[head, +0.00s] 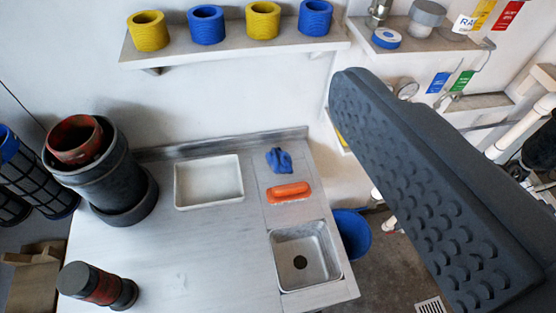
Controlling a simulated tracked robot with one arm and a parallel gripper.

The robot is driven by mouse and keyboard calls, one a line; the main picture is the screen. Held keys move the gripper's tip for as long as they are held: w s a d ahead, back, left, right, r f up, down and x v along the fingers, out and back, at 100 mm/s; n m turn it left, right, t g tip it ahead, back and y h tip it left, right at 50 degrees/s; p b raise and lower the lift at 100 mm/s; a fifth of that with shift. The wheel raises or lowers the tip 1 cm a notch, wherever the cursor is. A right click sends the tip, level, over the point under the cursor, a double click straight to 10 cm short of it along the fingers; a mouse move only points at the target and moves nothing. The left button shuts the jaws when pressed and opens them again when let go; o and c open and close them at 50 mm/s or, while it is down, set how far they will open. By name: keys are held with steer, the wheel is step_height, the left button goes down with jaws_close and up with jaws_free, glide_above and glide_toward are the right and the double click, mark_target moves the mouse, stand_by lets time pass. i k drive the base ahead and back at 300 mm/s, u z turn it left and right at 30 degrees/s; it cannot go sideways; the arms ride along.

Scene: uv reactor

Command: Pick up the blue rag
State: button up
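The blue rag (279,160) is a small crumpled blue cloth at the back right of the grey counter (190,250). It lies just behind an orange brush-like item (289,192) and right of a white tray (209,182). One large dark studded finger of my gripper (430,190) fills the right side of the head view, to the right of the rag and much nearer the camera. The other finger is out of view, so I cannot tell how far the gripper is open. Nothing shows against the visible finger pad.
A metal sink (303,256) is at the counter's right front. Dark cylinders (103,180) stand at the left, and a smaller one (97,286) at the front left. A shelf (230,47) with yellow and blue rolls is above. A blue bucket (352,233) stands right of the counter.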

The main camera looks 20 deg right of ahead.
mark_target(280, 162)
steer(key=u, duration=0.9)
steer(key=k, duration=1.15)
steer(key=z, duration=0.9)
steer(key=i, duration=1.4)
steer(key=u, duration=0.05)
